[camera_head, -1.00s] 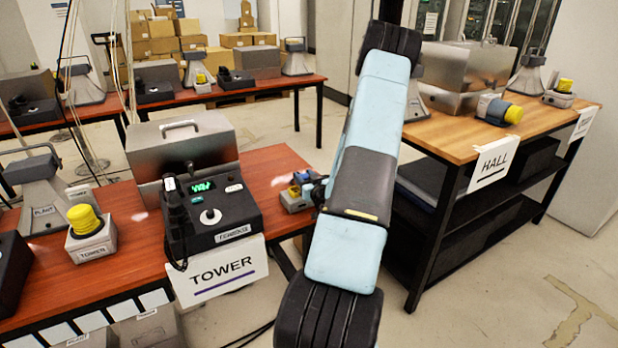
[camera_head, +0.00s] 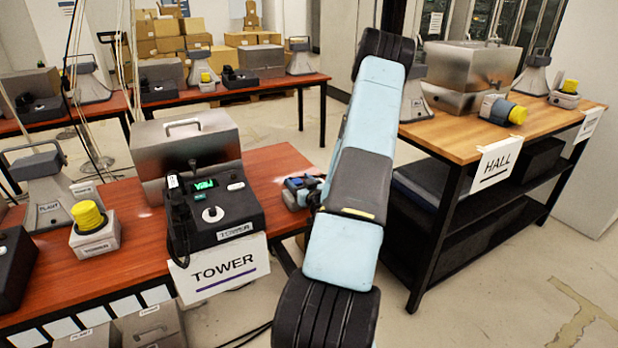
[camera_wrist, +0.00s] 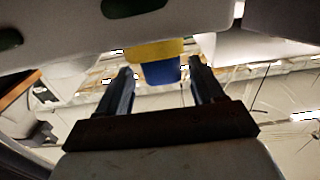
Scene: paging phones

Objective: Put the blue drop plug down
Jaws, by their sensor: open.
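In the wrist view, a blue block with a yellow upper part (camera_wrist: 162,72), which looks like the blue drop plug, shows between and beyond the fingertips. My gripper (camera_wrist: 160,77) is open, with a finger on each side of it and visible gaps. I cannot tell what the block rests on. In the head view, a small blue and grey item (camera_head: 297,191) sits at the right end of the red-brown TOWER table (camera_head: 275,160). My arm partly hides it and hides my gripper there.
On the TOWER table stand a metal case (camera_head: 185,145), a black console (camera_head: 215,212) and a yellow-capped box (camera_head: 93,230). The wooden HALL table (camera_head: 440,135) stands right of my arm, with a blue-grey, yellow-ended item (camera_head: 503,110) on it. Floor shows between the tables.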

